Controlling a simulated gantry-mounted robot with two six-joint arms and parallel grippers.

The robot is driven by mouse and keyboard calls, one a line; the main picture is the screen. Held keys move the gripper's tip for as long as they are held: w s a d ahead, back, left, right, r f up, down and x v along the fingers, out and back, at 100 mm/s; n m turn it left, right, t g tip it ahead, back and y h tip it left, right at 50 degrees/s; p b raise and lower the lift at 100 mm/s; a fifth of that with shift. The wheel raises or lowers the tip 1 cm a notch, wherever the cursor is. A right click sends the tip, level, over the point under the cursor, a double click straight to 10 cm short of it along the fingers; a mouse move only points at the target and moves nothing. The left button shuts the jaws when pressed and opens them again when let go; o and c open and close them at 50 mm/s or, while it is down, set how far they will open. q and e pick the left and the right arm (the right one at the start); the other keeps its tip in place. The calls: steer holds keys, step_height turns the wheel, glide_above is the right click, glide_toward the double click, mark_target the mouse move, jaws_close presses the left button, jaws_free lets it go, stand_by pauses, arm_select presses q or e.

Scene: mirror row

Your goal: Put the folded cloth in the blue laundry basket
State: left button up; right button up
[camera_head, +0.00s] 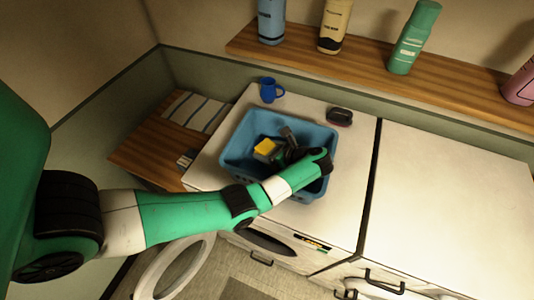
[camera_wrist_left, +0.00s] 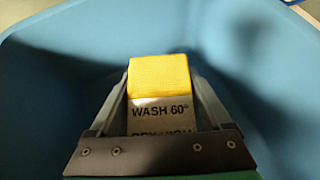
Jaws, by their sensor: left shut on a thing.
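The folded cloth (camera_head: 265,147) is yellow and sits inside the blue laundry basket (camera_head: 236,157) on the white appliance top. In the left wrist view the cloth (camera_wrist_left: 158,77) shows a yellow end and a pale label reading "WASH 60°". My left gripper (camera_head: 274,154) reaches into the basket from the right side of its opening, and its jaws are shut on the cloth. Blue basket walls (camera_wrist_left: 50,75) surround the gripper in the wrist view. Whether the cloth touches the basket floor cannot be told. My right gripper is not in view.
A blue mug (camera_head: 268,90) and a small dark object (camera_head: 340,117) stand behind the basket. A wooden surface at left holds a striped cloth (camera_head: 197,112). Several bottles stand on the wall shelf (camera_head: 370,70). The right appliance top (camera_head: 455,205) is clear.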

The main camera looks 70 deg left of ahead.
arm_select(q)
step_height(320, 180, down, 2)
steer(key=shift+f, duration=0.15)
